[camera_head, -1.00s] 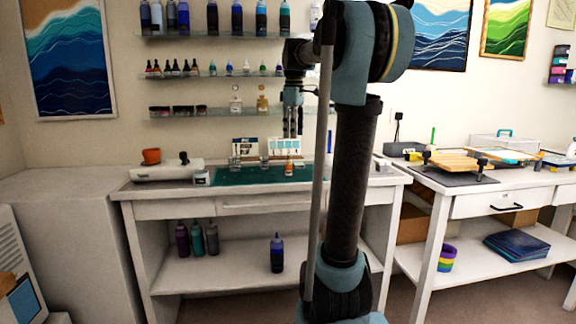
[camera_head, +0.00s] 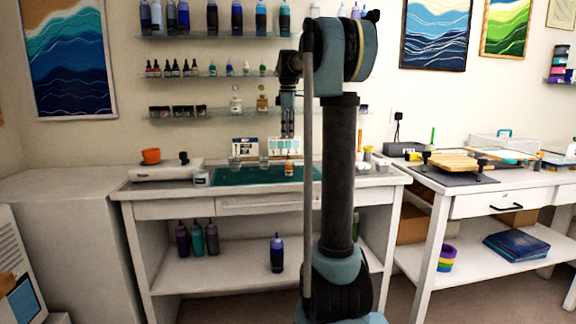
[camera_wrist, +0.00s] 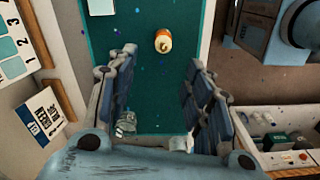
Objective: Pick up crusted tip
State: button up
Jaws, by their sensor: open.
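A small white bottle with an orange band (camera_head: 289,168) stands near the back of the green mat (camera_head: 235,178) on the workbench. It also shows in the wrist view (camera_wrist: 162,42), beyond my fingers and upright, with an orange and pale top. I cannot make out a separate crusted tip on it or elsewhere. My gripper (camera_head: 288,132) hangs pointing down above the mat, over the bottle's area. In the wrist view my gripper (camera_wrist: 158,78) has its two fingers wide apart, with only bare mat between them; it is open and empty.
Clear cups (camera_head: 264,163) stand on the mat; one shows beside my left finger in the wrist view (camera_wrist: 127,120). Printed cards (camera_head: 284,146) stand behind. A scale (camera_head: 168,172) with an orange pot is left. Bottle shelves (camera_head: 210,76) are behind my gripper.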

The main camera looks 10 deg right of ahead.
aim_at(288, 162)
jog(key=f, duration=1)
jog(key=shift+s+d+f, duration=0.1)
jog(key=shift+s+f, duration=0.15)
jog(key=shift+f, duration=0.1)
jog(key=c, duration=0.8)
